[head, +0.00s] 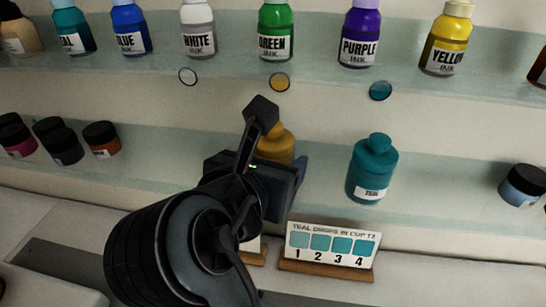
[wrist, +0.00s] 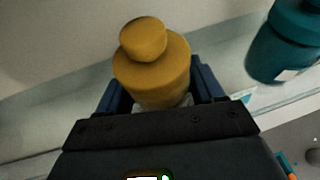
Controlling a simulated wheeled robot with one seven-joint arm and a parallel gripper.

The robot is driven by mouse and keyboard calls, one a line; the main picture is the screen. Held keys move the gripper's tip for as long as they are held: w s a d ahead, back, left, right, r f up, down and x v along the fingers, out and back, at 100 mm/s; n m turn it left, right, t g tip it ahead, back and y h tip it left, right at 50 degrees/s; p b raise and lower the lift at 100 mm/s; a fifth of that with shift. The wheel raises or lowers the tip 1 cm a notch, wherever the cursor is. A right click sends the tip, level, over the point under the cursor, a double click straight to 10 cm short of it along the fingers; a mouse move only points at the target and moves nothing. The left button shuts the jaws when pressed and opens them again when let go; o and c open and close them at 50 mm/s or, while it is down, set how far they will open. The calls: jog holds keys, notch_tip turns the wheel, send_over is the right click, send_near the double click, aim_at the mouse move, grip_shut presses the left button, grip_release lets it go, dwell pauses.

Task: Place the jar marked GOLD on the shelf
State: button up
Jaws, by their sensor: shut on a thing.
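The gold jar (head: 277,145), a mustard-yellow bottle with a round cap, is held at the lower glass shelf (head: 435,195). It also shows upright in the wrist view (wrist: 152,72). My gripper (head: 275,165) is shut on its body, with one dark blue finger on each side in the wrist view (wrist: 158,92). Its label is hidden, and I cannot tell whether its base touches the shelf. A teal jar (head: 371,170) stands on the lower shelf to the right, apart from the gold jar; it also shows in the wrist view (wrist: 285,45).
Several ink bottles, including green (head: 276,30) and purple (head: 360,35), stand on the upper shelf. Small dark-lidded jars (head: 101,138) sit at left, and a blue one (head: 522,185) at right. A teal-drops card (head: 331,245) stands below.

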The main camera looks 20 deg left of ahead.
jog(key=o, duration=1.3)
jog(key=shift+f, duration=0.1)
jog(key=shift+s+r, duration=0.1)
jog(key=shift+r, duration=0.1)
jog(key=b+v, duration=0.1)
jog(key=v, duration=1.1)
jog(key=shift+f, duration=0.1)
